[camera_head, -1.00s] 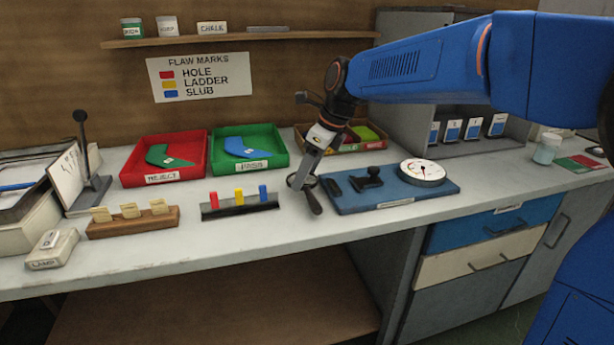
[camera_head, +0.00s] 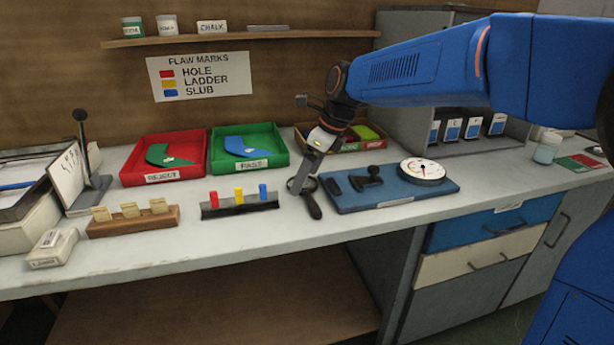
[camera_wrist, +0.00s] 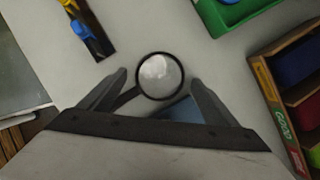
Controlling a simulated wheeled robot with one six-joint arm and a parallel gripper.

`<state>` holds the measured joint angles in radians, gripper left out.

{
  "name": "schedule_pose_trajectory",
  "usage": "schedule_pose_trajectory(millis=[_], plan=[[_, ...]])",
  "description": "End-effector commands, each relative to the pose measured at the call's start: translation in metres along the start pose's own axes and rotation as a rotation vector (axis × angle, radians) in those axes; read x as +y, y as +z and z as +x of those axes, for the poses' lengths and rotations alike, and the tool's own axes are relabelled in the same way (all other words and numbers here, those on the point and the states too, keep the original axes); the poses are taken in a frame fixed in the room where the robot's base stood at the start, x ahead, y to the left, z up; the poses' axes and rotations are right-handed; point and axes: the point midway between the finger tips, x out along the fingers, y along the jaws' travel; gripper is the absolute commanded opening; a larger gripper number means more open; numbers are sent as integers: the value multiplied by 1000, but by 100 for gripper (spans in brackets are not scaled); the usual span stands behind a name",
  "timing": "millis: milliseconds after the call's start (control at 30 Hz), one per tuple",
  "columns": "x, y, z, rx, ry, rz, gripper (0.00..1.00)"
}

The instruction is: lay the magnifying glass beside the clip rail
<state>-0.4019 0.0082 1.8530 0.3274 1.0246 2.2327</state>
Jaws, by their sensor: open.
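The magnifying glass (camera_head: 313,204) lies on the counter between the clip rail and the blue mat, its dark handle toward the front edge. In the wrist view its round lens (camera_wrist: 160,76) shows just beyond my fingertips, with the handle running back toward the left finger. My gripper (camera_head: 298,188) is low over the lens end, with its fingers (camera_wrist: 157,80) spread apart and nothing gripped. The black clip rail (camera_head: 240,207), holding red, yellow and blue clips, stands to the left of the glass. It also shows at the upper left in the wrist view (camera_wrist: 94,32).
The blue mat (camera_head: 400,203) with a dark stamp-like tool and a round gauge lies close on the right. Red (camera_head: 128,180) and green (camera_head: 284,165) trays stand behind the rail. A wooden card holder (camera_head: 133,229) is at left. Bare counter lies in front of the rail.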

Motion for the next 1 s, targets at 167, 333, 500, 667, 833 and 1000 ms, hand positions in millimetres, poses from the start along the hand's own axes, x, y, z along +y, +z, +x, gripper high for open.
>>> schedule_pose_trajectory(millis=[167, 333, 500, 667, 833, 1000], plan=[[0, 1, -28, -3, -4, 0, 83], [-1, 0, -61, -2, -4, 0, 83], [0, 0, -91, -2, -3, 0, 83], [0, 0, -109, -1, -1, 0, 83], [0, 0, -116, 0, -1, 0, 83], [0, -1, -117, 0, -2, -3, 83]])
